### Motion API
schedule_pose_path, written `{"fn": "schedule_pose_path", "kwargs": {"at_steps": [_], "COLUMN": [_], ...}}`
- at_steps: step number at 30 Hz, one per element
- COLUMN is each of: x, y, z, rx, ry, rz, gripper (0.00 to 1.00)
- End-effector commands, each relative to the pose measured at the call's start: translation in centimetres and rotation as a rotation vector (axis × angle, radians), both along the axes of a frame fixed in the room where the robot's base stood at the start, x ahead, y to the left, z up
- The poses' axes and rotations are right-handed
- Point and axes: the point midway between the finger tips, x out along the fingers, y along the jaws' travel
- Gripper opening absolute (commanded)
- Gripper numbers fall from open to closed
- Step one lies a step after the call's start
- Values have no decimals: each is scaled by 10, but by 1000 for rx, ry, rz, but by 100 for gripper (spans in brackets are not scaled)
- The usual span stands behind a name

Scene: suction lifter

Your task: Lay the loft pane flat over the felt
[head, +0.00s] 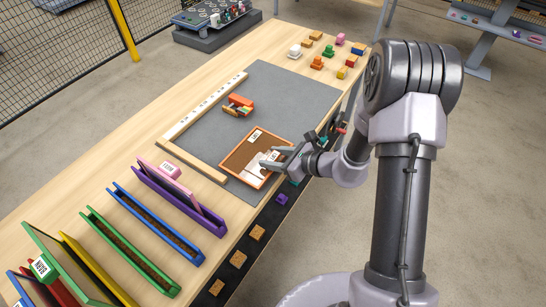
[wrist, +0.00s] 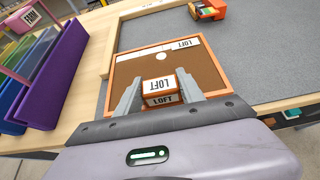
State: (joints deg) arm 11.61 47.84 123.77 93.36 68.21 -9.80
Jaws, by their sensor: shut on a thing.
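The loft pane is an orange-framed brown panel (head: 237,155) with white LOFT labels. In the head view it is over the near part of the grey felt (head: 205,133), looking flat or nearly so. I cannot tell whether it touches the felt. In the wrist view the pane (wrist: 135,69) fills the middle, with an orange LOFT-labelled block (wrist: 160,84) at its near side. My gripper (head: 272,158) is shut on this block, one finger on each side, as the wrist view (wrist: 163,82) shows. The pane's near edge is hidden behind my gripper.
Wooden strips (head: 203,108) border the felt on the left and near sides. An orange item (head: 240,103) lies on the felt beyond the pane. Coloured slotted holders, including a purple one (head: 180,200), stand at lower left. Several small coloured blocks (head: 317,62) sit at the far end.

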Motion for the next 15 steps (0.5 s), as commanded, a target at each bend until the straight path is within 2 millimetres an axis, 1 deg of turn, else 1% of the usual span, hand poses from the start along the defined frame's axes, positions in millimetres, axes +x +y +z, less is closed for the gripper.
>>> {"fn": "schedule_pose_path", "kwargs": {"at_steps": [15], "x": [42], "y": [55], "z": [0], "rx": [1], "ry": [-2], "rz": [3], "gripper": [0]}}
